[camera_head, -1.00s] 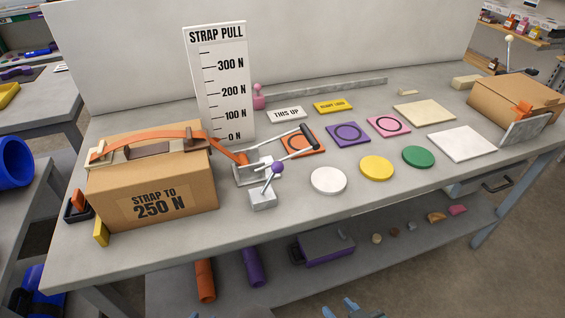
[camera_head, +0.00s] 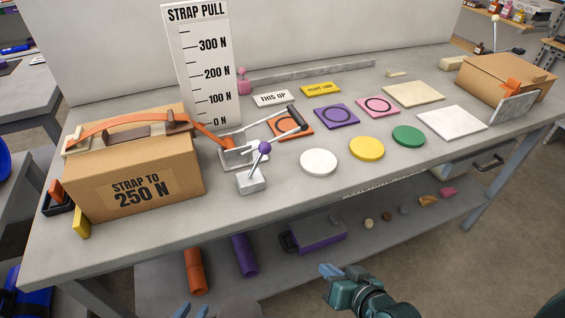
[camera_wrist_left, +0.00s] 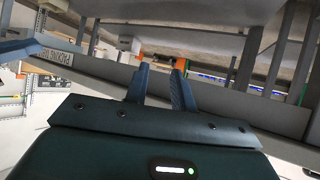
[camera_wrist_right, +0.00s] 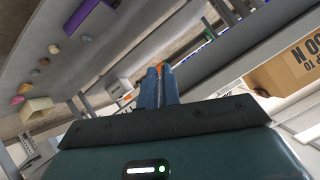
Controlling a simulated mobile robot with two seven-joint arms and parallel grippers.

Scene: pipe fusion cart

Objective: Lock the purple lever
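The purple lever (camera_head: 265,147) is a purple ball on a thin metal rod that rises from a small grey block (camera_head: 251,183) near the table's front edge. The rod leans to the right. Behind it stands the metal strap ratchet (camera_head: 240,153) with a dark-gripped handle (camera_head: 297,118). My left gripper (camera_head: 191,311) barely shows at the bottom edge, its fingertips apart; its fingers also show parted and empty in the left wrist view (camera_wrist_left: 160,85). My right gripper (camera_head: 331,271) is below the table front, right of the lever, apart from everything. Its fingers look closed together in the right wrist view (camera_wrist_right: 158,85).
The strapped cardboard box (camera_head: 140,180) stands left of the lever, with the strap pull scale board (camera_head: 200,70) behind. White (camera_head: 319,162), yellow (camera_head: 367,148) and green (camera_head: 408,136) discs lie to the right. A lower shelf (camera_head: 275,265) holds rolls and a purple-topped box (camera_head: 319,236).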

